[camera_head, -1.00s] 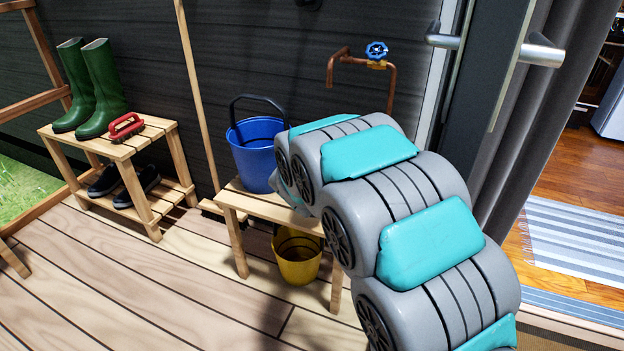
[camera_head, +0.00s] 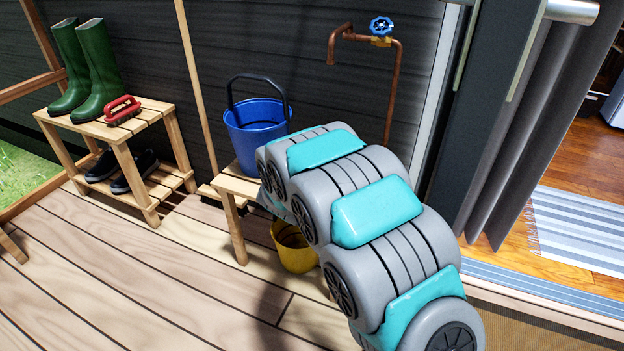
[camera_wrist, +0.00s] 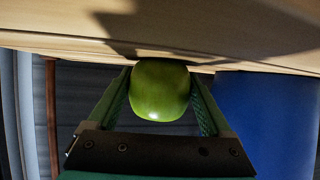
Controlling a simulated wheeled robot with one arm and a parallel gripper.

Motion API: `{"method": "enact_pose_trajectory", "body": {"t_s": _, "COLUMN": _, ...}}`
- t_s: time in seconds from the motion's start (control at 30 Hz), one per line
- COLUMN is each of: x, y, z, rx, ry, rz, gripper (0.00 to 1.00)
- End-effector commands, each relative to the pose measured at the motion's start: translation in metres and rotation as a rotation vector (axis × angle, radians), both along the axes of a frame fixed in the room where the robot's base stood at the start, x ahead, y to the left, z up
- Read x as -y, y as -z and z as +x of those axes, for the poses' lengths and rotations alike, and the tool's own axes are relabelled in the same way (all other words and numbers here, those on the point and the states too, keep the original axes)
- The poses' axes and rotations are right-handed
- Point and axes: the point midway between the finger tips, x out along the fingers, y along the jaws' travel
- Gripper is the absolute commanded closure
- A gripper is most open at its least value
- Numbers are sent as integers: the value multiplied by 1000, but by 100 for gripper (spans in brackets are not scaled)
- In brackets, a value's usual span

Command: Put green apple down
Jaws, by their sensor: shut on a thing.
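In the wrist view the green apple (camera_wrist: 160,92) is held between the two fingers of my gripper (camera_wrist: 160,76), which is shut on it. The wooden bench top (camera_wrist: 70,27) spans the upper part of that view, right by the apple; I cannot tell whether they touch. The bench also shows in the head view (camera_head: 233,184), mostly covered by my arm. My arm hides the gripper and the apple in the head view.
A blue bucket (camera_head: 256,135) stands on the bench, close to my gripper in the wrist view (camera_wrist: 262,115). A yellow bucket (camera_head: 292,250) is below. A tap (camera_head: 381,40) is on the wall. A shoe rack (camera_head: 150,124) with green boots (camera_head: 98,75) stands left.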

Motion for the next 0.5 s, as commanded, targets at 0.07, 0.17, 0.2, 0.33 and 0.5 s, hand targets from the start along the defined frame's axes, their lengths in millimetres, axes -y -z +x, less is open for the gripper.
{"method": "enact_pose_trajectory", "body": {"t_s": 0.07, "x": 0, "y": 1, "z": 0, "rx": 2, "ry": 0, "rz": 1, "gripper": 80}}
{"method": "enact_pose_trajectory", "body": {"t_s": 0.17, "x": 0, "y": 0, "z": 1, "rx": 3, "ry": 1, "rz": 1, "gripper": 80}}
{"method": "enact_pose_trajectory", "body": {"t_s": 0.2, "x": 0, "y": 0, "z": 1, "rx": 3, "ry": 1, "rz": 1, "gripper": 80}}
{"method": "enact_pose_trajectory", "body": {"t_s": 0.33, "x": 0, "y": 3, "z": 0, "rx": 3, "ry": 1, "rz": 1, "gripper": 80}}
{"method": "enact_pose_trajectory", "body": {"t_s": 0.5, "x": 0, "y": 2, "z": 1, "rx": 3, "ry": 1, "rz": 1, "gripper": 0}}
